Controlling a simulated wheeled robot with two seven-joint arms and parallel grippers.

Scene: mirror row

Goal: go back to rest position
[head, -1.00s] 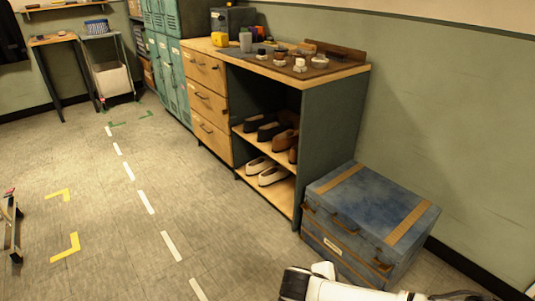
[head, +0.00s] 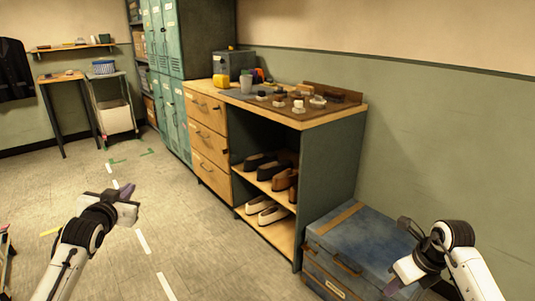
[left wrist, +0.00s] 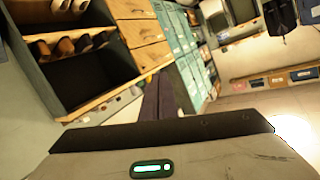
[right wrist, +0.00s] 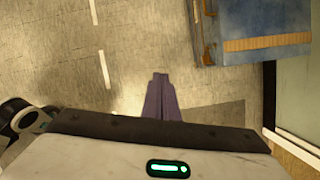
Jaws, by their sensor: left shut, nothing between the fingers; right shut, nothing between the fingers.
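My left gripper (head: 126,191) is raised over the open floor at the lower left of the head view. Its fingers are together and empty; they also show in the left wrist view (left wrist: 165,95). My right gripper (head: 392,287) is at the lower right of the head view, in front of the blue chest. Its fingers are closed with nothing between them in the right wrist view (right wrist: 161,92), where bare floor lies beyond the fingertips.
A blue chest (head: 350,238) stands by the wall, close to my right arm. A workbench (head: 335,170) with drawers and shoe shelves stands at the middle. Teal lockers (head: 165,50) are behind it. The floor (head: 190,235) at the left is mostly clear.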

